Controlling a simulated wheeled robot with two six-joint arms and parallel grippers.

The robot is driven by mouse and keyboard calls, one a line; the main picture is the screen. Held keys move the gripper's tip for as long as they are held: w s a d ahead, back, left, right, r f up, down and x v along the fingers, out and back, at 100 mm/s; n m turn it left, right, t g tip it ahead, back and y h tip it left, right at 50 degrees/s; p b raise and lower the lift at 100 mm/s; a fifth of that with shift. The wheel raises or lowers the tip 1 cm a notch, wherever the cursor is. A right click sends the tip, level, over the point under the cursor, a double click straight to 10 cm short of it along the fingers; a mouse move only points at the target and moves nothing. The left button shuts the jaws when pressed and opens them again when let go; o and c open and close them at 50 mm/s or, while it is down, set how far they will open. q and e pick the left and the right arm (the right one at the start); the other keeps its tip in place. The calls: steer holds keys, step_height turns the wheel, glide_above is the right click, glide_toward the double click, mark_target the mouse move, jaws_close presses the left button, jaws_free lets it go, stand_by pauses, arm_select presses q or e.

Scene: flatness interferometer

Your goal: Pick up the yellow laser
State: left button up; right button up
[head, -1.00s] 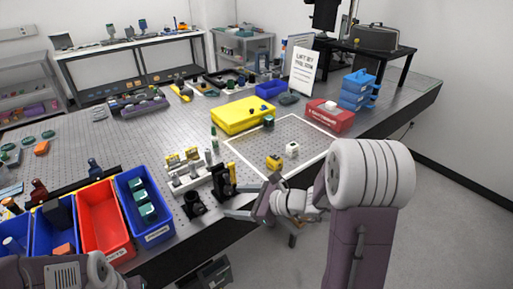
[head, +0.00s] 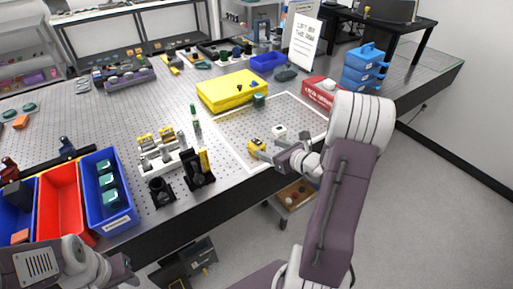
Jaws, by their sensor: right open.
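A small yellow block with a dark patch (head: 257,145), which looks like the yellow laser, sits inside the white outline on the perforated table, near its front edge. My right gripper (head: 266,151) is open and reaches in from the right at the block's right side. One fingertip is close to the block; I cannot tell whether it touches. A small white block (head: 279,131) stands just behind. My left gripper (head: 124,268) is low at the lower left, in front of the table; its fingers do not show clearly.
A large yellow case (head: 232,90) lies behind the outline, with a red box (head: 320,92) and blue stacked boxes (head: 363,68) to the right. Black and white optical mounts (head: 198,170) stand left of the block. Blue and red bins (head: 62,203) fill the left front.

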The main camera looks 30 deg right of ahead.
mark_target(260, 144)
steer(key=x, duration=0.2)
steer(key=shift+w+f, duration=0.15)
steer(key=shift+w, duration=0.2)
steer(key=shift+w+a, duration=0.2)
steer(key=shift+w, duration=0.1)
steer(key=p+x, duration=0.1)
steer(key=x, duration=0.4)
steer(key=shift+d, duration=0.1)
steer(key=shift+s, duration=0.2)
steer(key=c, duration=0.4)
jaws_close()
